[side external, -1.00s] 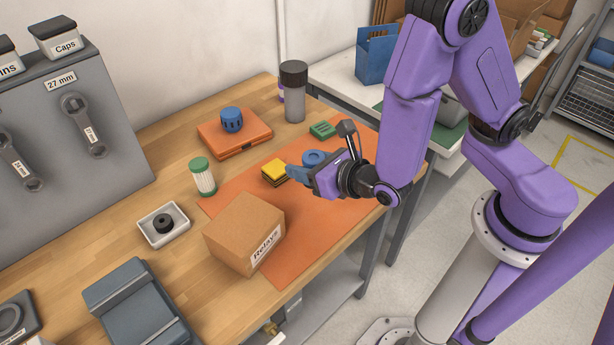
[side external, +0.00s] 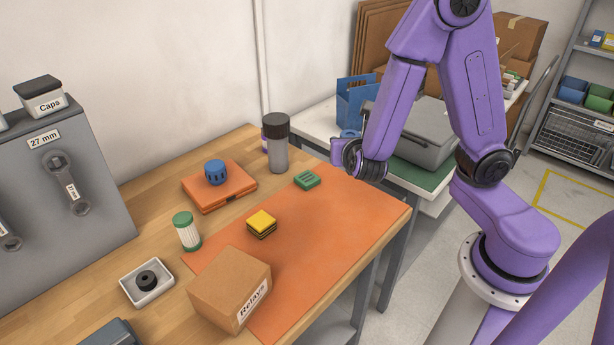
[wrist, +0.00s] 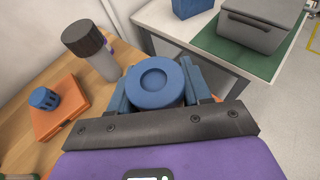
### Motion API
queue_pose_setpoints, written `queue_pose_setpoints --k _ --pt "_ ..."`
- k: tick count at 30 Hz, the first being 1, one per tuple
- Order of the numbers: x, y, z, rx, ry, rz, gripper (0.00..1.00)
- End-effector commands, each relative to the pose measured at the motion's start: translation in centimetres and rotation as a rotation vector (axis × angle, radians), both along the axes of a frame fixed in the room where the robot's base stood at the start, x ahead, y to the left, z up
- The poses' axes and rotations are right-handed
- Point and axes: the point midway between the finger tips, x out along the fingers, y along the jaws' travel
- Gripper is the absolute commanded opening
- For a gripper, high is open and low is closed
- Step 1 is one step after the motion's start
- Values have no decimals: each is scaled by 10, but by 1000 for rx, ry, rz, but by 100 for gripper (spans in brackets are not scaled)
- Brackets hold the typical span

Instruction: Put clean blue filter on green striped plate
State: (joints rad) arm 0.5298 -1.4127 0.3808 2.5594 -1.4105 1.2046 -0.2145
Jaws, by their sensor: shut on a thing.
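My gripper (side external: 352,152) is shut on a round blue filter (wrist: 154,85) with a dished centre. In the wrist view the blue fingers of my gripper (wrist: 156,78) clasp it from both sides. In the side view the held filter (side external: 349,134) is mostly hidden, raised above the far right of the orange mat. A small green block with dark stripes (side external: 307,180), the only green striped thing I see, lies on the mat's far part, left of and below my gripper. It is not visible in the wrist view.
The orange mat (side external: 340,235) is mostly clear. It bears a yellow-and-black block (side external: 261,223) and a "Relays" box (side external: 230,285). A grey dark-capped bottle (side external: 277,145) stands behind. A blue ribbed piece (side external: 215,172) sits on an orange case (side external: 205,200). A white-green cylinder (side external: 187,231) stands left.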

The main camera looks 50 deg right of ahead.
Motion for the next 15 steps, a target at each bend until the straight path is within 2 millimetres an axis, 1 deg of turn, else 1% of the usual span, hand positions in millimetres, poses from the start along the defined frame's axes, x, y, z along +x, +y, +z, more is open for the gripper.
queue_pose_setpoints --k 3,15 --pt "3 -5 -1 0 3 -22 19" --pt "33 -7 -14 -1 2 -20 19"
